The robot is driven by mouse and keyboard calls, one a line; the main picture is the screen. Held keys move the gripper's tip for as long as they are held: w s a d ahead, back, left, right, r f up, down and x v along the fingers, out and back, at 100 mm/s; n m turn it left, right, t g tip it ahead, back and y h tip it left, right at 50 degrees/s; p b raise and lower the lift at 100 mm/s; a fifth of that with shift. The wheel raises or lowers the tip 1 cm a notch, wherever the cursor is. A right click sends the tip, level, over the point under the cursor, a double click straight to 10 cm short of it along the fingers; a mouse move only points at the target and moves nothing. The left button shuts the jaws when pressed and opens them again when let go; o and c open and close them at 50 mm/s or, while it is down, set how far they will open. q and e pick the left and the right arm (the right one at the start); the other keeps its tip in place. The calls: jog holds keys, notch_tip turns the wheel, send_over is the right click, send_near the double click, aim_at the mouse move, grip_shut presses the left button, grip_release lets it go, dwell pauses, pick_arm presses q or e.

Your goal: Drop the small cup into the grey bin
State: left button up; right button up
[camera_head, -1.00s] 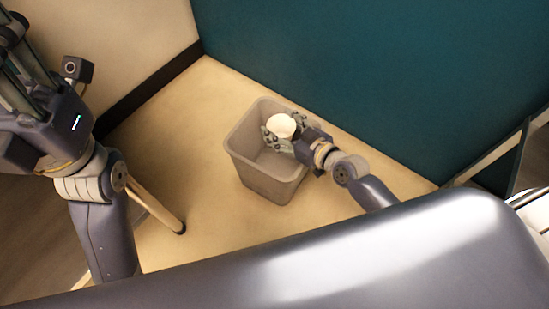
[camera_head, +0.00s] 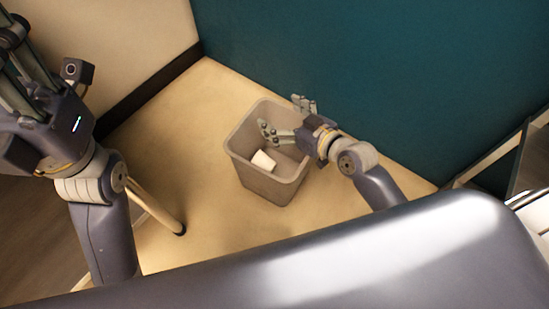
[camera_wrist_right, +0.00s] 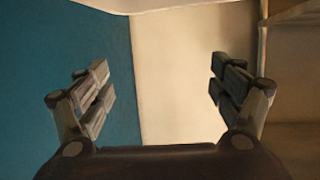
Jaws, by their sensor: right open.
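The small white cup (camera_head: 264,160) lies tilted inside the grey bin (camera_head: 262,183) in the head view, apart from my gripper. My right gripper (camera_head: 283,118) is over the bin's far right rim with its fingers spread, open and empty. In the right wrist view its two fingers (camera_wrist_right: 160,92) stand wide apart with nothing between them. My left gripper (camera_head: 22,100) is at the left edge of the head view; its fingertips run out of the picture, so its opening is unclear.
A teal wall (camera_head: 380,80) rises close behind the bin and my right arm. The pale floor (camera_head: 190,110) is free left of the bin. A thin pale leg (camera_head: 158,208) stands near my left arm.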

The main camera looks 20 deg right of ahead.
jog(key=shift+r, duration=2.15)
